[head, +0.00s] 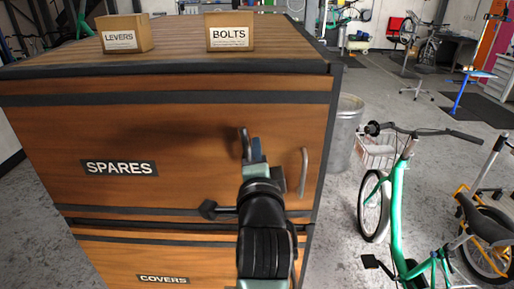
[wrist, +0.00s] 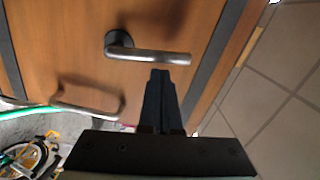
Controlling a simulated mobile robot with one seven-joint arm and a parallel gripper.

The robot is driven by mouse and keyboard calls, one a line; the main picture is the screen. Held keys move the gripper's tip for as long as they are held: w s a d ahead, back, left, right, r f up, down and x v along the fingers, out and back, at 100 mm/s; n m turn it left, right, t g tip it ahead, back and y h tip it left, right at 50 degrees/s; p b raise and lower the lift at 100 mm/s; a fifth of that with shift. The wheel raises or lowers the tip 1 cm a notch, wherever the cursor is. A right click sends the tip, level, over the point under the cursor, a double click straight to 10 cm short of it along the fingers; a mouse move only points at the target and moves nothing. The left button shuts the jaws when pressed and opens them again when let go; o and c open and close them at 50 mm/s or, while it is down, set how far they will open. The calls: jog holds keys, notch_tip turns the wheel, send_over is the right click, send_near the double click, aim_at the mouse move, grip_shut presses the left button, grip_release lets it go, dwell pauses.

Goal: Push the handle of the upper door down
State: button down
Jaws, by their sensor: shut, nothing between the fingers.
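The upper door (head: 120,140) is a brown wooden panel labelled SPARES and looks closed. Its lever handle is metal and stands nearly upright in the head view (head: 245,144), with its lower end hidden by my gripper. In the wrist view the lever (wrist: 155,56) runs from a dark round base (wrist: 118,42) towards the right. My gripper (head: 257,150) is shut and empty, just right of the lever in the head view. In the wrist view its fingertips (wrist: 160,74) lie just below the lever; I cannot tell whether they touch it.
A fixed metal pull bar (head: 303,172) is right of my gripper and also shows in the wrist view (wrist: 90,108). The lower door, labelled COVERS (head: 110,262), is below. Boxes LEVERS (head: 124,25) and BOLTS (head: 230,20) stand on top. A green bike (head: 396,220) stands at right.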

jog(key=shift+a+n, duration=0.5)
jog(key=shift+n, duration=0.3)
jog(key=shift+a+n+b, duration=0.3)
jog(key=shift+a+n, duration=0.3)
jog(key=shift+n, duration=0.4)
jog(key=a+f+n+h+b, duration=0.1)
jog(key=a+f+n+b, duration=0.3)
jog(key=n, duration=0.7)
jog(key=shift+a+f, duration=0.3)
jog(key=shift+a, duration=0.4)
jog(key=shift+f+b, duration=0.1)
jog(key=shift+b, duration=0.25)
